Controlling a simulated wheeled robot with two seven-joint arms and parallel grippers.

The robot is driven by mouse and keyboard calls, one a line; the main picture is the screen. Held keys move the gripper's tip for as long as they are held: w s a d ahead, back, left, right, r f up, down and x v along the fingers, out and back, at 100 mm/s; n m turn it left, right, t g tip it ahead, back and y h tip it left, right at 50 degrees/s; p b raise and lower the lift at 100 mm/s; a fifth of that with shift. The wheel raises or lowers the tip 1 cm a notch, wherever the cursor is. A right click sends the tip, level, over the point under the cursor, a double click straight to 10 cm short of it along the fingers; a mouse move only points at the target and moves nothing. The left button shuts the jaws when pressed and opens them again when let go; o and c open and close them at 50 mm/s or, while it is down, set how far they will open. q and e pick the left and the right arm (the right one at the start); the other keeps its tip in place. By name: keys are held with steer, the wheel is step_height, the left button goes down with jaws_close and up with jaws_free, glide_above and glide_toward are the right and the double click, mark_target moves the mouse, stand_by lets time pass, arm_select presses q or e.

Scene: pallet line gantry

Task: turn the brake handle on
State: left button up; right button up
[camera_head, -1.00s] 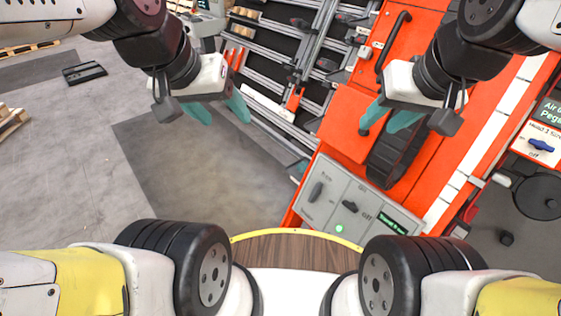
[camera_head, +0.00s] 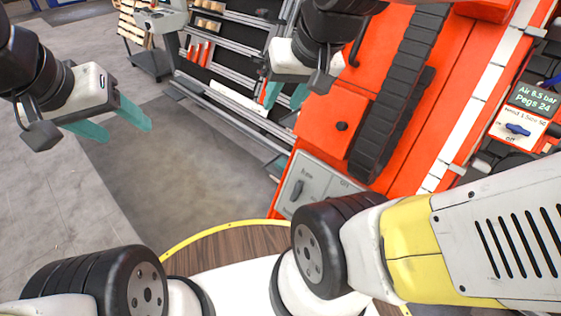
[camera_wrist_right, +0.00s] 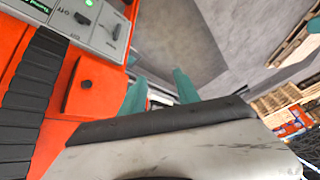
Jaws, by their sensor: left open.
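The grey control panel (camera_head: 325,184) on the orange machine carries a black upright handle (camera_head: 297,190), which looks like the brake handle; its label is too blurred to read surely. The handle also shows at the top of the right wrist view (camera_wrist_right: 116,32), beside a dark switch (camera_wrist_right: 83,18) marked OFF. In the head view my right arm hides that switch. My right gripper (camera_head: 285,96) is open and empty, above and apart from the panel; its teal fingers (camera_wrist_right: 160,92) show in the wrist view. My left gripper (camera_head: 109,122) is open and empty over the floor at left.
The orange machine (camera_head: 330,105) has a black ribbed track (camera_head: 400,95) and a small black knob (camera_head: 341,126). A second panel with a blue switch (camera_head: 517,129) is at right. A rack of rails (camera_head: 235,75) stands behind. Open floor (camera_head: 180,170) lies left of the machine.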

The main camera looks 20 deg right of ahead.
steer(key=w+d+f+m+g, duration=0.1)
steer(key=w+d+f+m, duration=0.15)
steer(key=w+f, duration=0.3)
steer(key=m+g+h, duration=0.2)
steer(key=m+g, duration=0.3)
steer(key=m, duration=0.4)
glide_above(297, 186)
step_height(297, 186, down, 29)
steer(key=shift+w+r, duration=0.1)
step_height(297, 186, down, 8)
steer(key=shift+f, duration=0.15)
jaws_close()
